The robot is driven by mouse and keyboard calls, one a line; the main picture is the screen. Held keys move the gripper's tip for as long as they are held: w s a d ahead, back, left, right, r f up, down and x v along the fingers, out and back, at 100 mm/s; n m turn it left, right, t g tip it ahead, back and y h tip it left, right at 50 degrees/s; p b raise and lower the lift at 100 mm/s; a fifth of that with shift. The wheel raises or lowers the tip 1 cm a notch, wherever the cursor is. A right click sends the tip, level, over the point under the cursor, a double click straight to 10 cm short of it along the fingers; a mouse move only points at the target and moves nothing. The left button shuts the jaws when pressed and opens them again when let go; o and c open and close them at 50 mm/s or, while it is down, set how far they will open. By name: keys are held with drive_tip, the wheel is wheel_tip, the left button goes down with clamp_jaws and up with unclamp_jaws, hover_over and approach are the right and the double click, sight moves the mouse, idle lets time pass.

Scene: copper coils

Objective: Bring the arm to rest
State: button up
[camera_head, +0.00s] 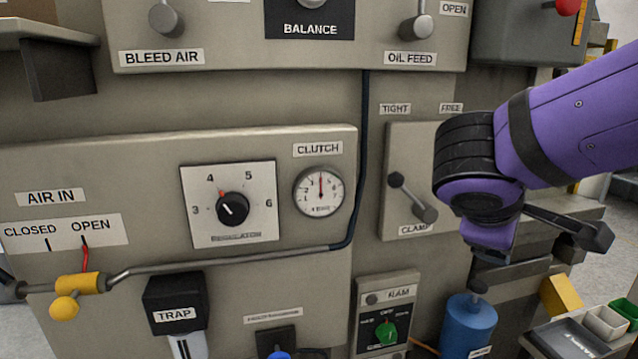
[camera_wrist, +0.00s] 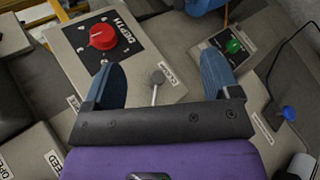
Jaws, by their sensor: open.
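My purple arm (camera_head: 570,120) reaches in from the right in the head view, in front of the machine panel and to the right of the clamp lever (camera_head: 412,197). The fingers cannot be made out clearly there. In the wrist view my gripper (camera_wrist: 161,65) is open, with its two blue fingers wide apart and nothing held. A short lever with a grey knob (camera_wrist: 157,77) shows between the fingers. I cannot tell how far it is from them.
A panel with a red depth knob (camera_wrist: 103,36) and a green knob (camera_wrist: 233,46) show past the fingers. In the head view, a blue canister (camera_head: 468,328) and a tray with small bins (camera_head: 575,341) stand below the arm. A regulator dial (camera_head: 232,209) is at centre left.

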drive_tip(key=s+d+r+m+g+y, duration=0.1)
drive_tip(key=s+d+m+y, duration=0.4)
drive_tip(key=s+m+y, duration=0.2)
drive_tip(key=shift+s+d+m+y, duration=0.3)
drive_tip(key=shift+s+d+m, duration=0.05)
drive_tip(key=shift+s+m, duration=1.1)
drive_tip(key=shift+r, duration=0.1)
